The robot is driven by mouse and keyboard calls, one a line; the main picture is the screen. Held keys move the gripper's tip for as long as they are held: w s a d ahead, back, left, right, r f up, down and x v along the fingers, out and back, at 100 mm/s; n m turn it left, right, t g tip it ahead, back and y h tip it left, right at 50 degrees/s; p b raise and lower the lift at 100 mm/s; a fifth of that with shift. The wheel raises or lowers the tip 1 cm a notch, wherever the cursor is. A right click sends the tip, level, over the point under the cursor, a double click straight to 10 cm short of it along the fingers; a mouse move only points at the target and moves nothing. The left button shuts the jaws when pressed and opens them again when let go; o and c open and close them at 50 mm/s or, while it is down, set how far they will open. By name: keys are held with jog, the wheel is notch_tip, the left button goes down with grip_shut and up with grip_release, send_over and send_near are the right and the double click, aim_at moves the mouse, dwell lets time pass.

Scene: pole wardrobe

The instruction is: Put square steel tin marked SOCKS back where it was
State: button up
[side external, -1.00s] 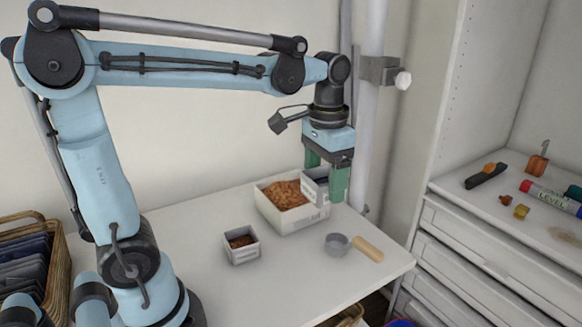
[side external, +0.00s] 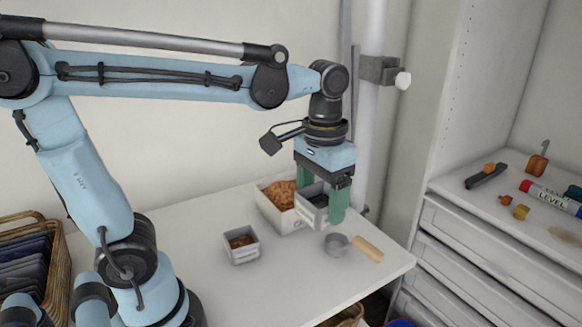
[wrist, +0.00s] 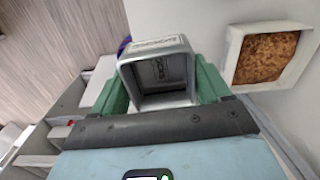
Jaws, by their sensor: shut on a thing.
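The square steel tin (side external: 315,194) is grey with a white label; it also shows in the wrist view (wrist: 160,75). The label's lettering is too small to read surely. My gripper (side external: 320,198) is shut on the tin, with one green finger on each side. In the side external view it holds the tin above the table, just in front of the right end of a larger white box (side external: 287,223). I look into the tin's open mouth in the wrist view, and no contents show. Its exact height above the table cannot be told.
The white box holds brown bits. A small square tin (side external: 242,257) with brown contents stands to its left. A metal scoop (side external: 336,244) with a wooden handle lies below my gripper to the right. A pole (side external: 370,130) stands behind. The table's front left is clear.

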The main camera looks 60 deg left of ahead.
jog(key=s+d+f+n, duration=0.2)
jog(key=s+d+f, duration=0.1)
jog(key=s, duration=0.5)
jog(key=s+d+f+n, duration=0.2)
jog(key=s+d+f, duration=0.1)
jog(key=s, duration=0.4)
jog(key=w+a+f, duration=0.1)
jog(key=a+f, duration=0.1)
jog(key=a, duration=0.1)
jog(key=w+a+f, duration=0.2)
jog(key=a, duration=0.1)
jog(key=w+a+f, duration=0.2)
jog(key=a, duration=0.1)
jog(key=shift+a+f, duration=0.35)
jog(key=shift+a, duration=0.05)
jog(key=shift+f, duration=2.05)
jog(key=shift+f, duration=0.15)
jog(key=o, duration=1.2)
